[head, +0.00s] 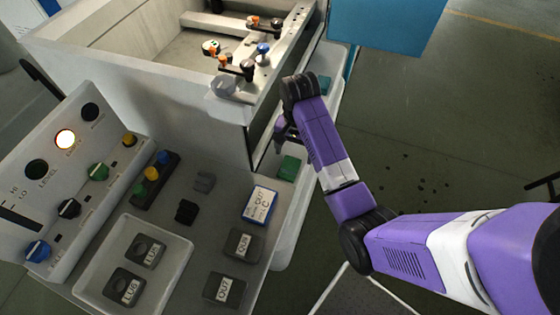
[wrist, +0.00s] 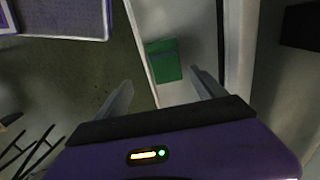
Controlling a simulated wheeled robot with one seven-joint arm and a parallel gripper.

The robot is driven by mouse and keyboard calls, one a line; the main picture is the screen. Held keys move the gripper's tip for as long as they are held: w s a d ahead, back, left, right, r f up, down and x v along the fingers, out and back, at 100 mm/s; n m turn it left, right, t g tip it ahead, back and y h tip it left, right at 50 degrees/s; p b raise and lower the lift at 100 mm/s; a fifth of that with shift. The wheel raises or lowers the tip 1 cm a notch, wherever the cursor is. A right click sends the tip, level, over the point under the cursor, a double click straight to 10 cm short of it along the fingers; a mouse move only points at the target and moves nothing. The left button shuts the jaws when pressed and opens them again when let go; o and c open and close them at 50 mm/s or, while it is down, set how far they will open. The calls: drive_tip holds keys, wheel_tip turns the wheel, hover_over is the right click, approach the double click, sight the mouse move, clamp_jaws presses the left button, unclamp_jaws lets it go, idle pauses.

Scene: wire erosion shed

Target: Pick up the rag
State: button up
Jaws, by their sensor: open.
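A small green folded piece, which looks like the rag (head: 290,168), lies on the light ledge along the machine's side in the head view. It also shows as a green rectangle with a darker band along its top (wrist: 164,62) in the wrist view. My gripper (head: 281,140) is just above and behind it in the head view, pointing down. In the wrist view my open gripper (wrist: 161,79) has its fingers spread apart, with the green piece beyond and between them. Nothing is held. I cannot tell the exact height gap.
The machine tank wall (head: 215,110) rises left of my gripper. The ledge (head: 292,215) is narrow, with open floor (head: 420,130) to its right. Another green piece (head: 323,84) lies farther back. A blue-and-white box (head: 260,205) and a control panel (head: 75,180) stand at left.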

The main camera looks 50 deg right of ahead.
sight(289, 167)
drive_tip(key=shift+w+f, duration=0.2)
drive_tip(key=shift+f, duration=0.05)
drive_tip(key=shift+w+a+f+p, duration=0.15)
drive_tip(key=shift+w+f+p, duration=0.1)
drive_tip(key=shift+f, duration=1.55)
drive_tip(key=shift+w+a+f+p, duration=0.1)
drive_tip(key=shift+f+p, duration=0.15)
drive_tip(key=shift+f, duration=1.5)
drive_tip(key=shift+c, duration=0.4)
drive_tip(key=c, duration=1.4)
drive_tip(key=shift+o, duration=0.2)
drive_tip(key=shift+r, duration=0.15)
